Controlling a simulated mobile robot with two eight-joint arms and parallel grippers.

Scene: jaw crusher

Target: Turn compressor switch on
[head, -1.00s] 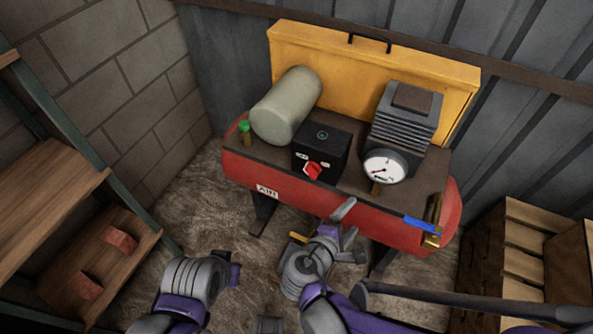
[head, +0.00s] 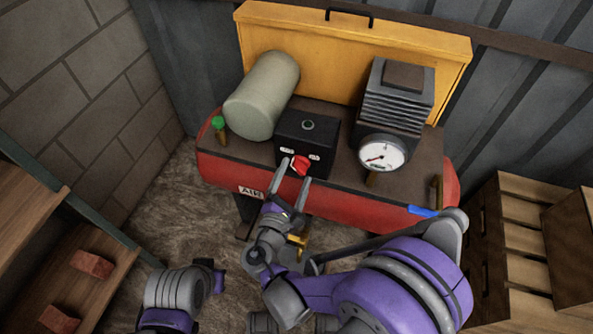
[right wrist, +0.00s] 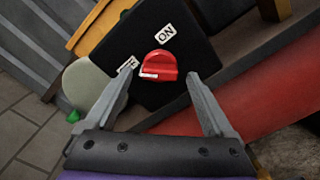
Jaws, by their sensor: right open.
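The compressor switch is a red rotary knob (head: 301,165) on the front of a black box (head: 316,131) on the compressor's top plate. In the right wrist view the red knob (right wrist: 159,67) sits between an ON label (right wrist: 165,33) and a second label (right wrist: 127,65), which is partly hidden by a finger. The white mark on the knob points towards the second label. My right gripper (head: 293,172) is open, with its fingers on either side of the knob; I cannot tell whether they touch it. In the head view my left gripper (head: 219,278) is low at the left, away from the compressor, its jaws unclear.
The red tank (head: 335,206) carries a pressure gauge (head: 381,154), a grey-green cylinder (head: 262,95) and a blue-handled valve (head: 422,211). A yellow panel (head: 350,50) stands behind. Shelves with bricks (head: 92,264) are at left, wooden crates (head: 520,235) at right.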

